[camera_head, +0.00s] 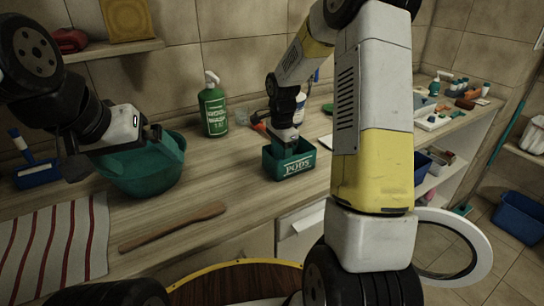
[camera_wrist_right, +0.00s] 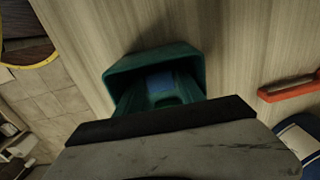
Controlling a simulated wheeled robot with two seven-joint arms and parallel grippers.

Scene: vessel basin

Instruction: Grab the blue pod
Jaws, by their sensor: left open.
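A green box marked PODS (camera_head: 289,167) stands on the wooden counter. In the right wrist view the green box (camera_wrist_right: 192,62) is seen from above, with a blue patch (camera_wrist_right: 160,82) inside that looks like the blue pod. My right gripper (camera_head: 287,140) points down into the box opening in the head view. Its fingertips are hidden, so I cannot tell whether it is open or touches the pod. My left gripper (camera_head: 112,152) is open and empty beside and over the teal basin (camera_head: 150,176), away from the box.
A wooden spatula (camera_head: 172,227) and a striped cloth (camera_head: 55,248) lie on the counter at front left. A blue-handled brush (camera_head: 35,172) is at far left. Several small items stand at the back right.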

